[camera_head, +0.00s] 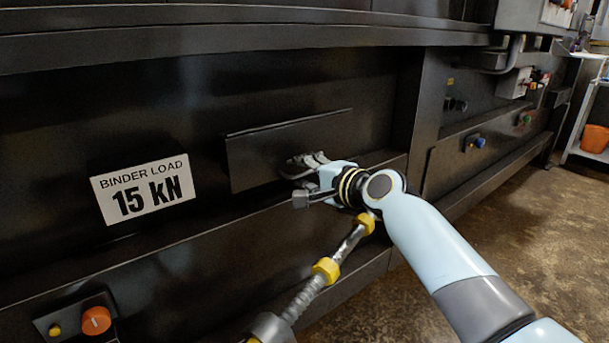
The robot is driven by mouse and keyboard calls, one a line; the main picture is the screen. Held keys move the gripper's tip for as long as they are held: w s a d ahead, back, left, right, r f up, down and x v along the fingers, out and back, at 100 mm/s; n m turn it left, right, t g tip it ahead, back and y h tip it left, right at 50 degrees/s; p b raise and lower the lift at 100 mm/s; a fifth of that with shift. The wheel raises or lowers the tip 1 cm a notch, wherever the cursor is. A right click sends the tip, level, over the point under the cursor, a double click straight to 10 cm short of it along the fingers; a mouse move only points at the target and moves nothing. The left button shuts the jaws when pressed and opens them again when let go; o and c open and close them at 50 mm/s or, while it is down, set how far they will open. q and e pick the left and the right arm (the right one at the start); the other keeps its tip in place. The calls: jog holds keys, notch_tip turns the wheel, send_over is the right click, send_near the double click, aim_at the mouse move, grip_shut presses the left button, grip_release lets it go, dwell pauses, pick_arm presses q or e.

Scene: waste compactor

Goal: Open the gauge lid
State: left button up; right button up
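The gauge lid (265,152) is a flat dark rectangular panel on the black machine front, to the right of the white "BINDER LOAD 15 kN" sign. It looks closed, with its face hanging flush or nearly flush. My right gripper (302,175) is at the lid's lower right part, its fingers in front of or against the lid's surface. I cannot tell if the fingers touch it or how far apart they are. My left gripper is not in view.
The sign (144,187) is left of the lid. An orange knob (96,320) and a small yellow button sit at the lower left. A metal rod with yellow collars (326,269) stands below my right gripper. Blue and green buttons are on the panel to the right. Brown floor lies open at right.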

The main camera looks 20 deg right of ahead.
grip_shut()
dwell(0.4)
